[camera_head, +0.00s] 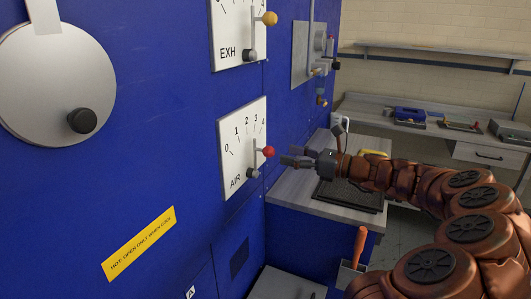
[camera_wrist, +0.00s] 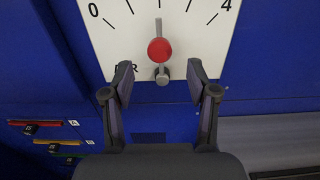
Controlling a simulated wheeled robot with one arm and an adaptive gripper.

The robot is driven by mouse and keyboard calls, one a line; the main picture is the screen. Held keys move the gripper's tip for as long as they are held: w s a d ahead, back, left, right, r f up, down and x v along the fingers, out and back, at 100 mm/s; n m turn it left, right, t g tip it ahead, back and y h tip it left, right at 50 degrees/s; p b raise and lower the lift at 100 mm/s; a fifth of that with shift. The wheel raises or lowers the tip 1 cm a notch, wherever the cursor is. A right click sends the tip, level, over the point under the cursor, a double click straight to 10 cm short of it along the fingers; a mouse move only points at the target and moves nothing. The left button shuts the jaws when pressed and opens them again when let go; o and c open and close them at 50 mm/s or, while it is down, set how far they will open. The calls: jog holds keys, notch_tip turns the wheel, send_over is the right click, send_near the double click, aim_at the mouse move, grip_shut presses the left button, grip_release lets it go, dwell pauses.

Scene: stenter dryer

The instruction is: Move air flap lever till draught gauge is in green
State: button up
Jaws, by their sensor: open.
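The air flap lever with its red knob (camera_head: 268,152) stands upright on the white AIR dial plate (camera_head: 235,140), scaled 0 to 4. In the wrist view, the red knob (camera_wrist: 159,50) sits above the grey pivot, and the lever points straight up at about mid-scale. My gripper (camera_head: 288,160) is open and empty, just to the right of the lever in the head view. In the wrist view, my gripper's fingertips (camera_wrist: 160,82) are spread to either side, below the knob, with no visible contact. No draught gauge can be made out in either view.
The EXH lever with a yellow knob (camera_head: 269,18) is above on the blue panel. A round grey cover (camera_head: 55,80) is at left. A worktop with a black tray (camera_head: 350,192) lies under my arm. An orange-handled tool (camera_head: 360,245) stands nearby. Small coloured handles (camera_wrist: 40,142) show low left.

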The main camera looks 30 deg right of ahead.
aim_at(274, 152)
jog(key=shift+p+x, duration=0.6)
jog(key=shift+x, duration=3.05)
jog(key=shift+c, duration=0.4)
grip_shut()
